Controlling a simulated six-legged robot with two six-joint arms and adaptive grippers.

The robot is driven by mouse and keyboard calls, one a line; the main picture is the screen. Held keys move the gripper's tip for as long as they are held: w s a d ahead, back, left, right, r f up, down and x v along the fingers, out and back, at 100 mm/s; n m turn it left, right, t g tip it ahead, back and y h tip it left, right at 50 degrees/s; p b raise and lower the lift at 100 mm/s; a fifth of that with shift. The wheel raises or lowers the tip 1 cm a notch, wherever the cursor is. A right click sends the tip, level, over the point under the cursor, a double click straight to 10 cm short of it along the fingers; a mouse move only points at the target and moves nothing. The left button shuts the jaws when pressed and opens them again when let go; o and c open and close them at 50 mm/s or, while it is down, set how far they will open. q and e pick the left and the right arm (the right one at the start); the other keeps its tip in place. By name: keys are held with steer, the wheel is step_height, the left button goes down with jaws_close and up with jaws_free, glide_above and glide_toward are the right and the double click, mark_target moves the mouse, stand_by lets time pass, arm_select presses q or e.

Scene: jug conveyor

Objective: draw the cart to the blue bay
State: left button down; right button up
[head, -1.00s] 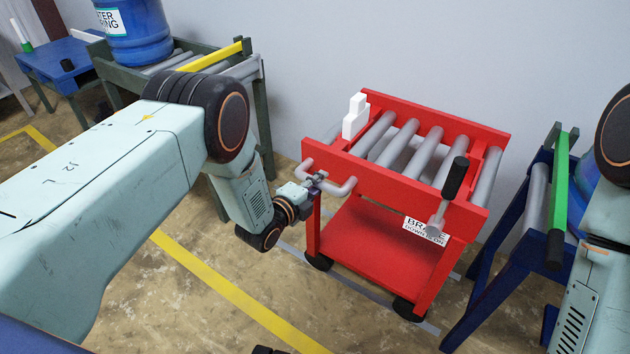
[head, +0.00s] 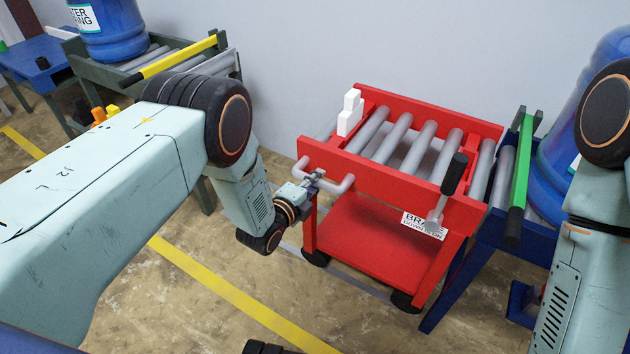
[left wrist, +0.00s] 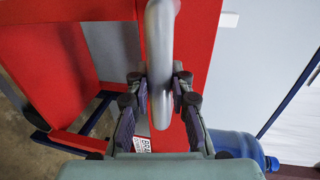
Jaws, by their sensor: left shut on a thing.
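The red cart (head: 385,166) has grey rollers on top, a lower shelf and black wheels. My left gripper (head: 314,181) is shut on the cart's grey handle (head: 341,187) at its left end; the left wrist view shows the fingers (left wrist: 160,95) around the handle bar (left wrist: 160,60). A lever with a black grip (head: 454,174) stands up at the cart's front right, beside a white brake label (head: 424,226). The blue bay (head: 482,232), a blue stand with rollers and a green bar (head: 520,175), is close against the cart's right side. My right gripper is out of view.
A green stand with rollers and a yellow bar (head: 168,60) is at the left and holds a blue jug (head: 107,30). Another blue jug (head: 560,150) is on the blue bay. A blue table (head: 35,62) stands far left. Open floor with a yellow line (head: 230,295) lies in front.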

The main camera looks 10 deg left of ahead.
arm_select(q)
steer(key=shift+s+d+f, duration=0.2)
steer(key=shift+d, duration=0.05)
steer(key=c, duration=1.5)
jaws_free()
steer(key=o, duration=0.3)
steer(key=shift+r, duration=0.15)
steer(key=shift+o, duration=0.2)
steer(key=shift+w, duration=0.1)
steer(key=shift+a, duration=0.1)
steer(key=v, duration=1.2)
